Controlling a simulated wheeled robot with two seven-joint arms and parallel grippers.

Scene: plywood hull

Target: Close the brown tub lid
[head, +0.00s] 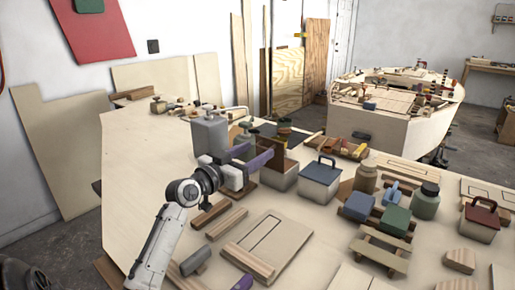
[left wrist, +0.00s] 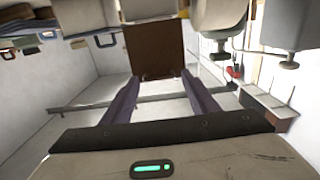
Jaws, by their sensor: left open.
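The brown tub (head: 278,182) has a pale body and stands on the bench in the middle of the head view. Its brown lid (head: 291,154) looks raised, partly hidden behind my gripper. My left gripper (head: 258,158) is open, with its purple fingers spread beside the lid, on the near left of the tub. In the left wrist view a brown square panel (left wrist: 155,48), which looks like the lid, is ahead of and between the open fingers (left wrist: 163,88). I cannot tell whether a finger touches it. My right gripper is not clearly in view.
A blue-lidded tub (head: 319,182) stands just right of the brown tub. A grey canister (head: 209,135) stands behind my left wrist. A red-lidded tub (head: 480,220), a green jar (head: 425,203) and small blocks crowd the right. Flat boards (head: 268,245) lie in front.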

